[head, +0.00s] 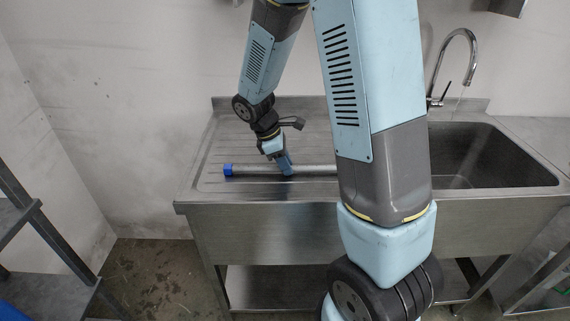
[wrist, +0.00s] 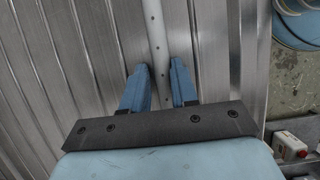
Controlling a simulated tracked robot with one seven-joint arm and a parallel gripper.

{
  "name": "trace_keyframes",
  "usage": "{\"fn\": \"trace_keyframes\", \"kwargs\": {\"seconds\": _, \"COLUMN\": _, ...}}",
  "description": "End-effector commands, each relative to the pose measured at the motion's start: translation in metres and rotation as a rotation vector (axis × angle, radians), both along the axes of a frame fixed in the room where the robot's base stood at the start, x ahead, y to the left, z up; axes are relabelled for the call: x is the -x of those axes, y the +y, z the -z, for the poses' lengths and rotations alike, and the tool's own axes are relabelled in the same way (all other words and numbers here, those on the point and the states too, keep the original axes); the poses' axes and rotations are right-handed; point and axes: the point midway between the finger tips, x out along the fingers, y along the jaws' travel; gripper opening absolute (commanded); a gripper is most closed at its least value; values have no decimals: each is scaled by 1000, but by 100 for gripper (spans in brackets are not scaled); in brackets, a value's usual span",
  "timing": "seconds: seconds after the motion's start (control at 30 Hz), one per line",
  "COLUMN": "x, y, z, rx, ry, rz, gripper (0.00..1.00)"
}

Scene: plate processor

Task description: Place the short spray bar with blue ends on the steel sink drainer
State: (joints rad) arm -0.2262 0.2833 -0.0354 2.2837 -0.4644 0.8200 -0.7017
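The spray bar (head: 255,171) is a thin grey tube lying across the ribbed steel sink drainer (head: 215,150), with a blue end cap (head: 228,170) at its left. Its right part is hidden behind my arm in the head view. In the wrist view the bar (wrist: 157,35), with small holes along it, runs between the fingers over the drainer's ridges (wrist: 85,45). My gripper (head: 286,168) is low over the drainer at the bar. In the wrist view my gripper (wrist: 160,75) has its blue fingers apart, one on each side of the bar, with narrow gaps.
The sink basin (head: 485,165) with a curved tap (head: 455,40) lies to the right. A wall stands behind the sink. A dark metal rack (head: 40,225) is at the lower left.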

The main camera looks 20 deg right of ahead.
Motion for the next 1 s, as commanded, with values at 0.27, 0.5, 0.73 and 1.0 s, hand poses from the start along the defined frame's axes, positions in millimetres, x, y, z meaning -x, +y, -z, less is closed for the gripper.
{"fn": "trace_keyframes", "kwargs": {"seconds": 0.27, "x": 8, "y": 2, "z": 6, "rx": 0, "ry": 20, "rz": 0, "gripper": 46}}
{"fn": "trace_keyframes", "kwargs": {"seconds": 0.5, "x": 5, "y": 6, "z": -7, "rx": -1, "ry": 16, "rz": 0, "gripper": 46}}
{"fn": "trace_keyframes", "kwargs": {"seconds": 0.73, "x": -2, "y": 21, "z": -49, "rx": -2, "ry": 8, "rz": -2, "gripper": 46}}
{"fn": "trace_keyframes", "kwargs": {"seconds": 1.0, "x": -8, "y": 38, "z": -93, "rx": -1, "ry": 7, "rz": -2, "gripper": 46}}
